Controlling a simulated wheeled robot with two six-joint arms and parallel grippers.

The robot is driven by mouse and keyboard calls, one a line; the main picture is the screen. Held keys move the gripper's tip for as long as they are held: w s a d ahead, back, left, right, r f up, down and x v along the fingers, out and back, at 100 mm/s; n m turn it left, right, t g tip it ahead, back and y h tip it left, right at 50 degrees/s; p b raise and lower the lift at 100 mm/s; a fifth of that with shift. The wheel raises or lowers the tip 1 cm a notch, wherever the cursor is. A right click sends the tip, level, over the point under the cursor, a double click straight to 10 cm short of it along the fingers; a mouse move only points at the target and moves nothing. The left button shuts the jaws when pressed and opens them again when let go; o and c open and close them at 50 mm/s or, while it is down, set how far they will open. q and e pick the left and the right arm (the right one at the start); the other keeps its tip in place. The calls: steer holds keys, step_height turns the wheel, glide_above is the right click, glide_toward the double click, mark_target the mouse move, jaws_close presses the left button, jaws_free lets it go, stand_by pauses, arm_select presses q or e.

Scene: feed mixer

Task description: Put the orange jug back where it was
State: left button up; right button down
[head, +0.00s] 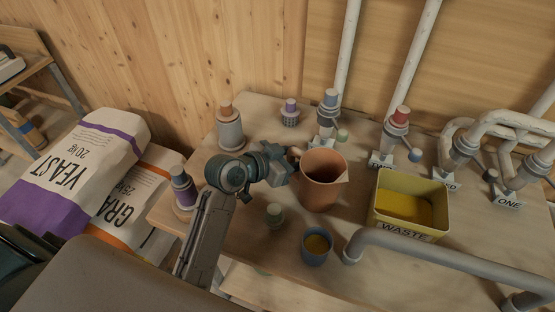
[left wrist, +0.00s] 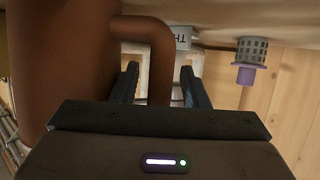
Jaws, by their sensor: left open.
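The orange jug (head: 322,182) stands upright on the wooden table, left of the yellow waste bin. My left gripper (head: 289,165) is at the jug's left side, by its handle. In the left wrist view the jug (left wrist: 60,60) fills the left side, and its handle (left wrist: 160,60) passes between the two open fingers (left wrist: 160,88). I cannot tell whether either finger touches the handle. My right gripper is not in view.
The yellow waste bin (head: 382,214) is right of the jug. Pipes with coloured valves (head: 397,125) line the back. A grey rail (head: 430,255) crosses the front right.

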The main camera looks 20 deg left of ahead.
arm_select(q)
steer(key=b+v, duration=0.1)
steer(key=v, duration=1)
steer(key=shift+a+r, duration=0.1)
stand_by(0.7)
